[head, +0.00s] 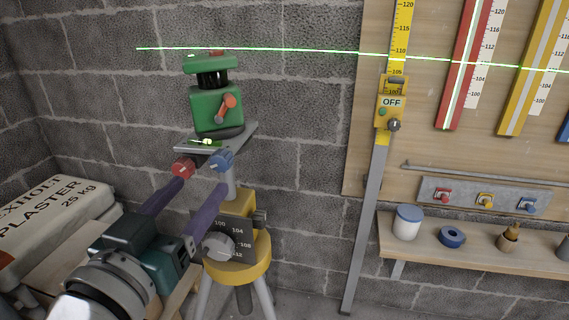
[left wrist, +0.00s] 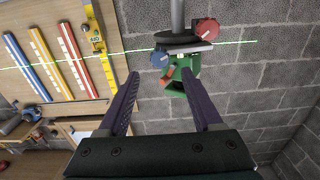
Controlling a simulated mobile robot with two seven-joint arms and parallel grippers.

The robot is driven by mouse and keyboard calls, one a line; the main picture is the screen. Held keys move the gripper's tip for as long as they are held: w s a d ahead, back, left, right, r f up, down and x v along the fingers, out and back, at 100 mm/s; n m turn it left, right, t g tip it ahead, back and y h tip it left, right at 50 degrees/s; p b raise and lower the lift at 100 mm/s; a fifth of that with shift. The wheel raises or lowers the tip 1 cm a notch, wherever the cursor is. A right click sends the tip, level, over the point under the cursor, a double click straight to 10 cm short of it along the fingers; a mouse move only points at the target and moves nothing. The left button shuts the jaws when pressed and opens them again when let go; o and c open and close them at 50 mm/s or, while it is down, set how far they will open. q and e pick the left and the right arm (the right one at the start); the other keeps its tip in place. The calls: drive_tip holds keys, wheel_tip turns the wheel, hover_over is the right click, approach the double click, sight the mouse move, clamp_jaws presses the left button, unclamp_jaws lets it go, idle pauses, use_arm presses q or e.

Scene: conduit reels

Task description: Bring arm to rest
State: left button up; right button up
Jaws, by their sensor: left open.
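My left gripper (head: 201,184) is open and empty, with its two purple fingers spread. It points at the green laser level (head: 215,107) on the tripod (head: 238,259). In the head view its fingertips sit just below the red knob (head: 183,168) and the blue knob (head: 222,160) under the level. In the left wrist view, the level (left wrist: 184,85) and both knobs appear upside down beyond the fingertips, with nothing between the fingers. My left forearm hides part of the tripod's left side. My right gripper is not in view.
Plaster bags (head: 50,225) lie at the left. A shelf (head: 480,258) at the right holds a jar (head: 407,222) and blue tape (head: 452,236).

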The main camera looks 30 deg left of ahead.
use_arm(q)
drive_tip(key=shift+v, duration=1.15)
drive_tip(key=shift+r, duration=0.1)
drive_tip(key=s+d+r+m+g+h+p, duration=0.2)
drive_tip(key=s+d+r+g+p, duration=0.2)
drive_tip(key=s+g+p, duration=0.35)
drive_tip(key=s+d+r+m+g+h+p, duration=0.3)
drive_tip(key=s+r+g+p, duration=0.1)
drive_tip(key=s+g+p, duration=0.3)
wheel_tip(320, 180, up, 36)
drive_tip(key=p, duration=3.5)
drive_tip(key=shift+s+t, duration=0.35)
drive_tip(key=shift+s, duration=0.05)
drive_tip(key=shift+d, duration=0.1)
